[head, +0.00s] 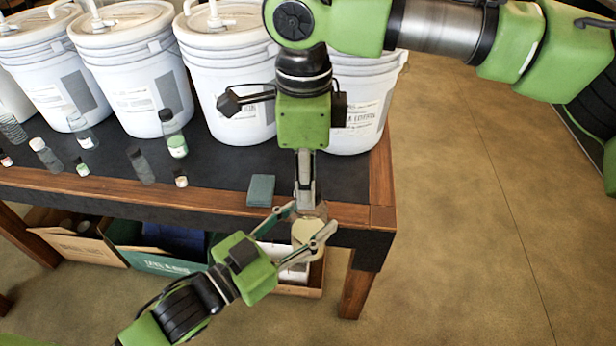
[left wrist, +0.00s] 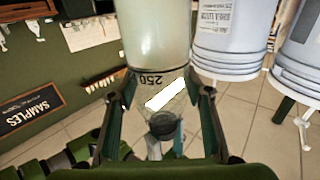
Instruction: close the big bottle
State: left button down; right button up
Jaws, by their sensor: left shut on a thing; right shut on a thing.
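The big bottle (head: 305,233) is clear with pale contents and is held off the table's front edge. In the left wrist view the bottle (left wrist: 155,40) shows a "250" marking and a clear shoulder. My left gripper (head: 313,218) is shut around the bottle from the side. My right gripper (head: 305,203) points down from above, its fingers shut at the bottle's mouth. A dark cap (left wrist: 162,124) shows at the neck in the left wrist view, between the right fingers. The cap is hidden in the head view. I cannot tell how tightly it sits.
Several white buckets (head: 135,85) with pumps stand along the back of the dark table (head: 225,180). Small bottles, one with green liquid (head: 177,146), stand at the left. Boxes (head: 165,262) sit below. The right floor is clear.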

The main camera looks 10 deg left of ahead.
jog(key=shift+r+m, duration=0.1)
jog(key=shift+m, duration=0.5)
jog(key=shift+d, duration=0.15)
jog(key=shift+w, duration=0.1)
jog(key=o, duration=0.7)
jog(key=shift+c, duration=0.2)
jog(key=shift+r, duration=2.2)
jog(key=shift+c, duration=0.4)
